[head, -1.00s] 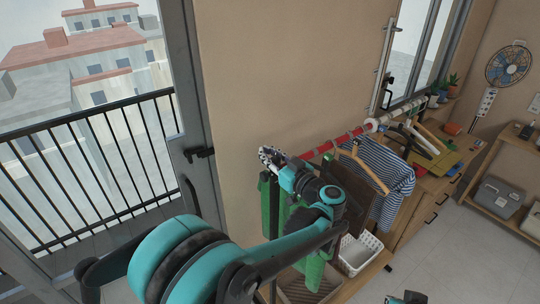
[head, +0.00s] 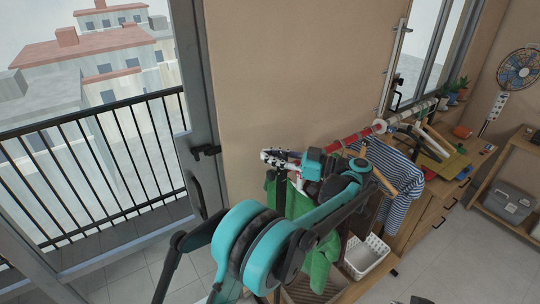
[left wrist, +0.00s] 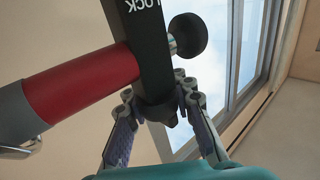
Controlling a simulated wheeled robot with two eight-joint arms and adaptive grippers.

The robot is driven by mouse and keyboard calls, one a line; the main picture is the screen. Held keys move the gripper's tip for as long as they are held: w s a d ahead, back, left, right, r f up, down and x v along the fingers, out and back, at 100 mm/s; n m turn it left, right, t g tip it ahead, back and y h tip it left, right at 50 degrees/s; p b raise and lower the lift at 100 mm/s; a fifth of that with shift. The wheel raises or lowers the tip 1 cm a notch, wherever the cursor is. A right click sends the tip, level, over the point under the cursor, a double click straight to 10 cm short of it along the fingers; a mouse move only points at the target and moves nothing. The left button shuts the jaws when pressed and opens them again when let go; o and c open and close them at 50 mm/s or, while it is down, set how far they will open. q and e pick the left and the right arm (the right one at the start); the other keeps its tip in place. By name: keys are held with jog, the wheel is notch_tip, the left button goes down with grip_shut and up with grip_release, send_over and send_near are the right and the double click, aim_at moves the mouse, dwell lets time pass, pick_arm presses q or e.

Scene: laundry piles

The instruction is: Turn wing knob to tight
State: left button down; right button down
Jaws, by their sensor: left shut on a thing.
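In the left wrist view a black bracket (left wrist: 142,45) with white lettering, partly cut off and reading upside down, stands at the end of a red rail (left wrist: 80,85). A round black knob (left wrist: 187,35) sticks out on the bracket's right side. My left gripper (left wrist: 157,100) is shut on the dark wing knob (left wrist: 155,113) at the bracket's lower end, one finger on each side. The fingers hide much of its shape. In the head view my left gripper (head: 278,160) is at the near end of the red rail (head: 350,138); the wing knob cannot be made out there.
A green garment (head: 322,262), a wooden hanger (head: 376,165) and a striped shirt (head: 402,185) hang close to my left arm. A white basket (head: 367,257) stands below. The wall is behind the rail; the glass door (head: 200,150) and balcony railing are at left.

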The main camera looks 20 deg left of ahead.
dwell(0.4)
pick_arm(q)
jog(key=c, duration=1.3)
grip_release()
jog(key=shift+r, duration=0.1)
notch_tip(320, 180, up, 10)
jog(key=shift+o, duration=0.4)
